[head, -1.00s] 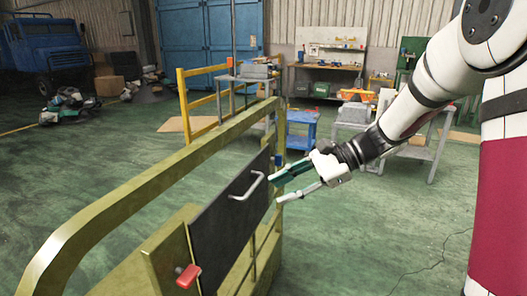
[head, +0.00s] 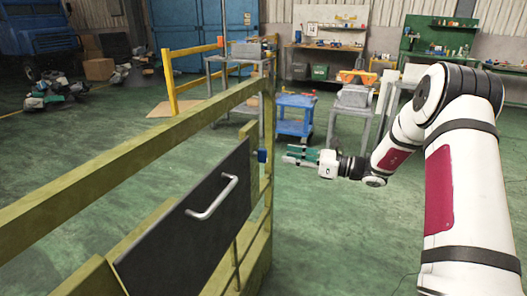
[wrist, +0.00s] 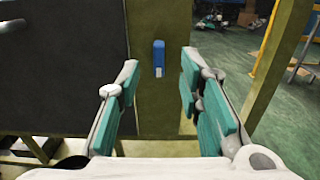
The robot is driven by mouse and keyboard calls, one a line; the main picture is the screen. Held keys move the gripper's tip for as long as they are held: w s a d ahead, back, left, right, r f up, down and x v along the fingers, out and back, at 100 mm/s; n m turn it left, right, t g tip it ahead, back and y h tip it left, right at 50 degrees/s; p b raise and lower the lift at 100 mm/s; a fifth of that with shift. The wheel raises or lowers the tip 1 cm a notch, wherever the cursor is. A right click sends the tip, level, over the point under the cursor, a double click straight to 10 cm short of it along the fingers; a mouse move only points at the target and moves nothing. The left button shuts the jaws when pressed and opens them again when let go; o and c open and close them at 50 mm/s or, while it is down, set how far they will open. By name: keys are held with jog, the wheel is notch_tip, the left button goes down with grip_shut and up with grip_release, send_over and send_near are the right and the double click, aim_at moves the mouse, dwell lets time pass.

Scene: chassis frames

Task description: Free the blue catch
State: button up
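The blue catch (head: 262,156) is a small block on the post (head: 254,185) at the right edge of the dark panel (head: 190,230). In the wrist view the blue catch (wrist: 158,58) stands upright on the olive post, ahead of my gripper and between the lines of its fingers. My gripper (head: 290,153) is just right of the catch in the head view. In the wrist view my gripper (wrist: 160,66) is open and empty, with a teal-padded finger on each side. A gap seems to remain between fingertips and catch.
The panel carries a pale bar handle (head: 212,198). An olive rail (head: 130,160) runs above the panel. A blue cart (head: 295,118) and a grey table (head: 352,115) stand behind.

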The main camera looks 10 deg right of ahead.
aim_at(263, 149)
jog(key=x, duration=1)
jog(key=shift+s+b, duration=0.1)
jog(key=shift+b, duration=0.25)
grip_shut()
